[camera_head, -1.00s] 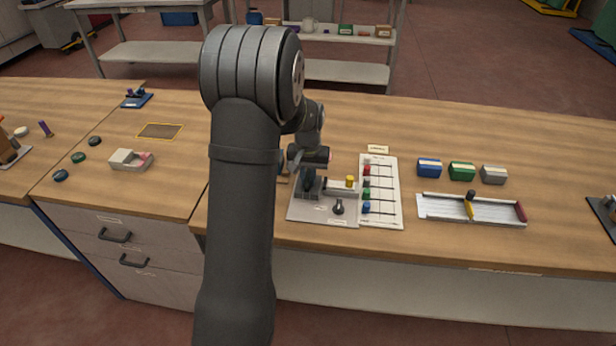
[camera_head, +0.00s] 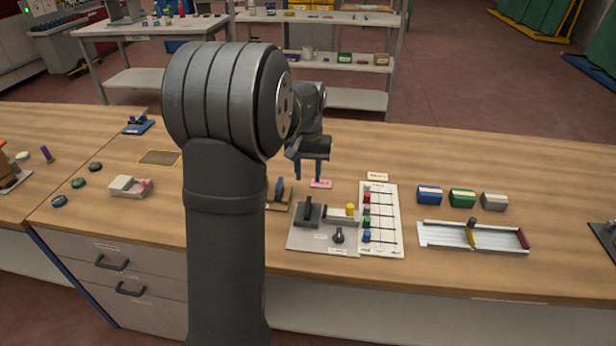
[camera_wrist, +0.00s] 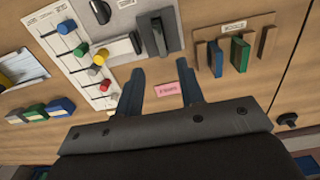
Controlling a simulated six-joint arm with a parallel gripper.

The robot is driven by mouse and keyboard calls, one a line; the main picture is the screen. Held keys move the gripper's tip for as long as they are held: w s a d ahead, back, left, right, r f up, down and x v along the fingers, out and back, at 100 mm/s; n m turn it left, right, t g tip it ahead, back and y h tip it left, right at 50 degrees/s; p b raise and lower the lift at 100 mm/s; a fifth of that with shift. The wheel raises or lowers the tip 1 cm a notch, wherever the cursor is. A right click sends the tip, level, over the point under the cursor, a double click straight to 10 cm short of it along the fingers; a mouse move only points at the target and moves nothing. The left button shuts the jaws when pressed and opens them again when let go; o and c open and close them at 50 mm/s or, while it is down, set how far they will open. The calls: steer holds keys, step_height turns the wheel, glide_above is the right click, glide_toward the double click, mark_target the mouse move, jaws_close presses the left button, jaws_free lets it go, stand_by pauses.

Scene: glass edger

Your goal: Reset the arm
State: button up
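My gripper (camera_head: 311,172) hangs above the bench behind the grey fixture plate. In the wrist view its two blue-grey fingers (camera_wrist: 163,88) stand wide apart with nothing between them. Below and between them a pink label (camera_wrist: 172,89) lies on the wood; it also shows in the head view (camera_head: 320,184). The grey fixture plate (camera_head: 300,241) carries a dark upright block (camera_head: 308,212), a yellow knob (camera_head: 351,210) and a black knob (camera_head: 338,235). My arm hides part of the bench left of it.
A white board (camera_head: 390,243) with coloured pegs adjoins the fixture. A wooden rack (camera_wrist: 267,42) holds blue and green pieces beside it. Blue, green and grey boxes (camera_head: 462,198) and a white tray (camera_head: 430,237) stand to the right. Bench is clear behind the boxes.

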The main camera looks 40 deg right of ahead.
mark_target(308, 204)
step_height(308, 204, down, 13)
steer(key=shift+r, duration=0.2)
stand_by(0.5)
steer(key=o, duration=1.4)
steer(key=shift+a+f, duration=0.1)
steer(key=shift+a, duration=0.05)
steer(key=shift+o, duration=0.2)
steer(key=shift+s, duration=0.1)
steer(key=s+d+r+m, duration=0.1)
steer(key=s+r+m, duration=0.5)
steer(key=r+m, duration=0.45)
steer(key=s+d+r+m, duration=0.1)
steer(key=s+r+m, duration=0.55)
steer(key=r, duration=0.75)
step_height(308, 204, down, 10)
steer(key=w+m, duration=0.1)
steer(key=shift+f, duration=0.15)
steer(key=shift+w, duration=0.1)
